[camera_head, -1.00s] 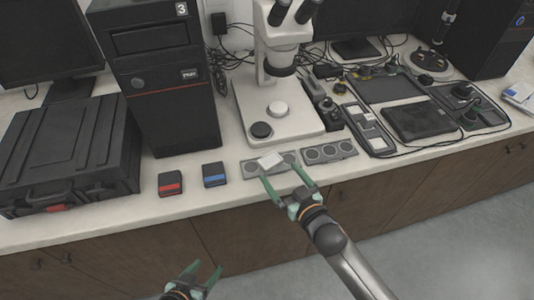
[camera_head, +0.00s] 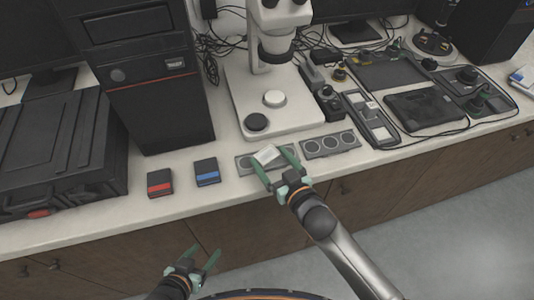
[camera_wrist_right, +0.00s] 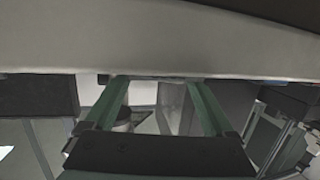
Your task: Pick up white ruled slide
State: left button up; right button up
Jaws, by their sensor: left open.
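The white ruled slide (camera_head: 267,155) lies at the left grey plate with round spots (camera_head: 245,162), close to the counter's front edge. It looks slightly tilted, and its ruling is too small to make out. My right gripper (camera_head: 270,158) reaches in from the front, with one finger on each side of the slide. Its fingers are apart; whether they touch the slide I cannot tell. In the right wrist view the two green fingers (camera_wrist_right: 158,82) stand apart, and the slide is not clearly made out between them. My left gripper (camera_head: 204,252) is open and empty, low in front of the cabinets.
A second spotted plate (camera_head: 329,145) lies just right. A blue-striped box (camera_head: 207,172) and a red-striped box (camera_head: 159,182) lie to the left. The microscope (camera_head: 275,98) stands behind the slide. The counter's front edge is close to my right gripper.

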jog(key=c, duration=1.1)
pick_arm(q)
jog(key=shift+r, duration=0.1)
pick_arm(e)
jog(key=shift+w+r, duration=0.1)
